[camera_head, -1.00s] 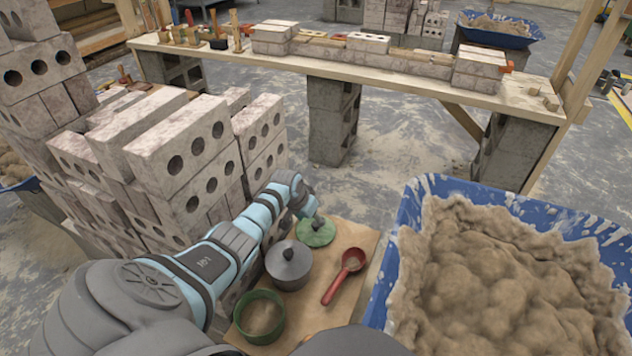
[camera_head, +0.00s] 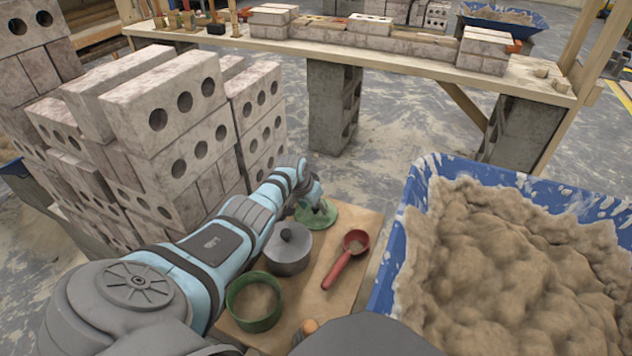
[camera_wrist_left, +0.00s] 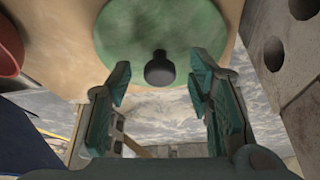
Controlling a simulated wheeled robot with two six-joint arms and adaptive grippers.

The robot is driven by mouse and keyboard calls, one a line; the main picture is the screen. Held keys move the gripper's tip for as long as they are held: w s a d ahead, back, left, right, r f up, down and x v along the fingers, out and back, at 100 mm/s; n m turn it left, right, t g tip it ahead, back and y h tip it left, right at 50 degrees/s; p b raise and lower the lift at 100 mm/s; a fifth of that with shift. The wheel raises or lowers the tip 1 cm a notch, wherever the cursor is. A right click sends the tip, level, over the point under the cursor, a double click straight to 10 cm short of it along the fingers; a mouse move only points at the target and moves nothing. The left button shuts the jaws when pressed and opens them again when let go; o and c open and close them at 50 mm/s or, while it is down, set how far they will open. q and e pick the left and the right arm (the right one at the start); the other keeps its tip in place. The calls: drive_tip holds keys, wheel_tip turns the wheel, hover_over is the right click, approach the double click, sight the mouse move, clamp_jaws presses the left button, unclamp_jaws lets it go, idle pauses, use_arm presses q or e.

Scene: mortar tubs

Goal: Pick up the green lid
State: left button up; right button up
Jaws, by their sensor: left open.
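The green lid (camera_head: 317,215) lies at the far end of a small wooden board, and part of it is hidden behind my left gripper (camera_head: 320,204) in the head view. In the left wrist view the lid (camera_wrist_left: 165,25) is a green disc with a dark round knob (camera_wrist_left: 159,69). My left gripper (camera_wrist_left: 160,92) is open, and the knob shows between its two fingertips, slightly beyond them. Nothing is held. I cannot tell whether a fingertip touches the lid. My right gripper is not in view.
On the board (camera_head: 313,266) stand a grey lidded pot (camera_head: 288,252), a green pot (camera_head: 255,304) and a red scoop (camera_head: 343,265). A blue tub (camera_head: 392,245) of mortar is close on the right. Stacked bricks (camera_head: 165,110) rise on the left. A workbench (camera_head: 400,62) stands behind.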

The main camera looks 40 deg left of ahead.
use_arm(q)
clamp_jaws()
idle(0.3)
